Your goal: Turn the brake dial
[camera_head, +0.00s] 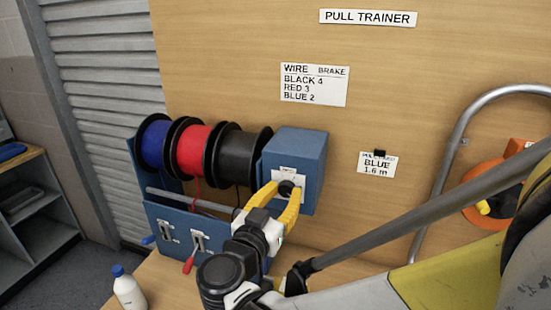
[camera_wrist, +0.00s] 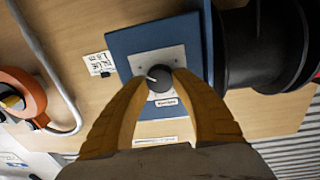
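The brake dial (camera_head: 287,188) is a round dark knob on a light plate on the front of a blue box (camera_head: 297,155). In the wrist view the dial (camera_wrist: 159,79) carries a white mark pointing to the upper left. The yellow fingers of my gripper (camera_wrist: 161,76) are on both sides of the dial, their tips close against it. My gripper (camera_head: 280,192) also reaches the dial in the head view. Small lettering on the plate below the dial is too small to read.
Blue, red (camera_head: 195,149) and black wire spools sit left of the box. A wall sign (camera_head: 314,85) reads BLACK 4, RED 3, BLUE 2. Another sign (camera_head: 377,164) reads BLUE 1.6 m. A white bottle (camera_head: 128,291) stands at lower left. A curved metal tube (camera_head: 450,150) is at right.

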